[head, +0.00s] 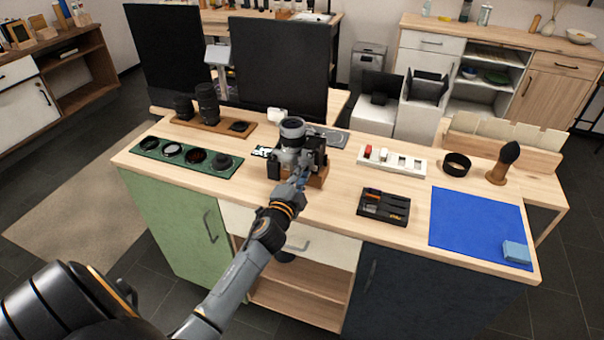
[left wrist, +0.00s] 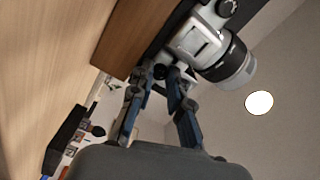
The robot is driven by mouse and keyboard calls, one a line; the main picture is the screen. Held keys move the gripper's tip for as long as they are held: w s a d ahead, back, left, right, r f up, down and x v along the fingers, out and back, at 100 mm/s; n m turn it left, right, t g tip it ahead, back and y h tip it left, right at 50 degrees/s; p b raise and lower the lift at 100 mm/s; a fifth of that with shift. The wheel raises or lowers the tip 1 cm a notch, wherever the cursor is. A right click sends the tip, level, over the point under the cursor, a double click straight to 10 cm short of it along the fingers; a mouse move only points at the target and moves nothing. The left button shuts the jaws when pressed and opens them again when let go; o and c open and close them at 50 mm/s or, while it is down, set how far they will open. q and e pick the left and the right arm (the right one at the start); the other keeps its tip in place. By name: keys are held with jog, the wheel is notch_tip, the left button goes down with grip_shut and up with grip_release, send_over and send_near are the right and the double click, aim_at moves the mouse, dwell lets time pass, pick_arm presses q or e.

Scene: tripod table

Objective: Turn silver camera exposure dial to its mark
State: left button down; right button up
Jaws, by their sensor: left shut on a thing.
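The silver camera (head: 290,158) with black sides sits on a wooden block (head: 318,180) near the middle of the table, its lens (head: 292,128) at the far side. In the left wrist view the camera (left wrist: 200,38) shows at the upper right, its lens (left wrist: 230,62) pointing right. My left gripper (head: 301,174) is at the camera's near side. In the left wrist view its fingertips (left wrist: 161,74) are closed around a small dark knob (left wrist: 160,71), apparently the exposure dial. The dial's mark cannot be made out. My right gripper is out of view.
A green tray of filters (head: 187,158) and a lens board (head: 215,127) lie left. A white tray (head: 392,162), a black tool tray (head: 384,206), a black ring (head: 456,164), a brush (head: 504,163) and a blue mat (head: 480,226) lie right. The front table edge is mostly clear.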

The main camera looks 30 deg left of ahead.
pick_arm(q)
jog(key=c, duration=1.3)
grip_release()
jog(key=shift+s, duration=0.15)
jog(key=v, duration=1.1)
jog(key=shift+s, duration=0.4)
jog(key=shift+f, duration=0.1)
